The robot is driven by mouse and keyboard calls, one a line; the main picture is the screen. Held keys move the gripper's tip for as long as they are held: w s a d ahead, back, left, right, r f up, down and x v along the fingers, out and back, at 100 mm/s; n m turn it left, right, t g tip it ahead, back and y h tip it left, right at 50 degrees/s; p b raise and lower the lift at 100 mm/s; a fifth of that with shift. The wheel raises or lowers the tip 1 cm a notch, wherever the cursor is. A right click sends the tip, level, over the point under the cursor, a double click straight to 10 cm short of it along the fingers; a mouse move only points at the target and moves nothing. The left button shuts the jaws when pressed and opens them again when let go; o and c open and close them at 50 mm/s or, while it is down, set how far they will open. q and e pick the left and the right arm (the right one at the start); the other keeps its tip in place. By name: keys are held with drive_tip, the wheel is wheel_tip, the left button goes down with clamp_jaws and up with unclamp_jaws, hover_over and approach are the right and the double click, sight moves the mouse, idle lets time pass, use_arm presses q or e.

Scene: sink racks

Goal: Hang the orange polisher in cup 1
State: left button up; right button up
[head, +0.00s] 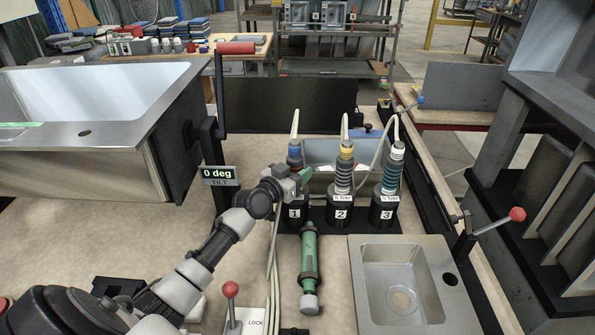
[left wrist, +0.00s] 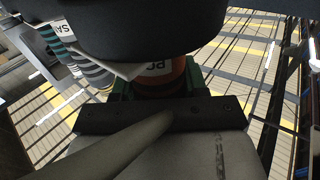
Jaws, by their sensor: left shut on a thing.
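My left gripper (head: 300,177) is at cup 1 (head: 294,213), on the left of a row of three numbered black cups. Its jaws are shut on a tool, the orange polisher, which stands about upright over cup 1. In the head view the polisher (head: 294,151) shows mainly a blue collar and a pale hose rising from its top; its lower part is hidden by my gripper. In the left wrist view an orange band (left wrist: 162,80) with a partly hidden label sits between green finger pads. I cannot tell how deep it sits in the cup. My right gripper is not in view.
Cup 2 (head: 340,214) and cup 3 (head: 384,211) hold striped tools. A green tool (head: 309,255) lies in front of the cups. A small sink (head: 435,270) is at front right; a large tilted sink (head: 90,165) is at left. A red-knobbed lever (head: 230,291) stands in front.

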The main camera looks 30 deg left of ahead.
use_arm(q)
drive_tip(key=shift+r, duration=0.2)
drive_tip(key=o, duration=1.2)
drive_tip(key=shift+c, duration=0.2)
drive_tip(key=shift+o, duration=0.5)
drive_tip(key=shift+f, duration=0.3)
drive_tip(key=s+a, duration=0.1)
drive_tip(key=s, duration=1)
drive_tip(key=shift+r, duration=0.3)
drive_tip(key=shift+w+r, duration=0.1)
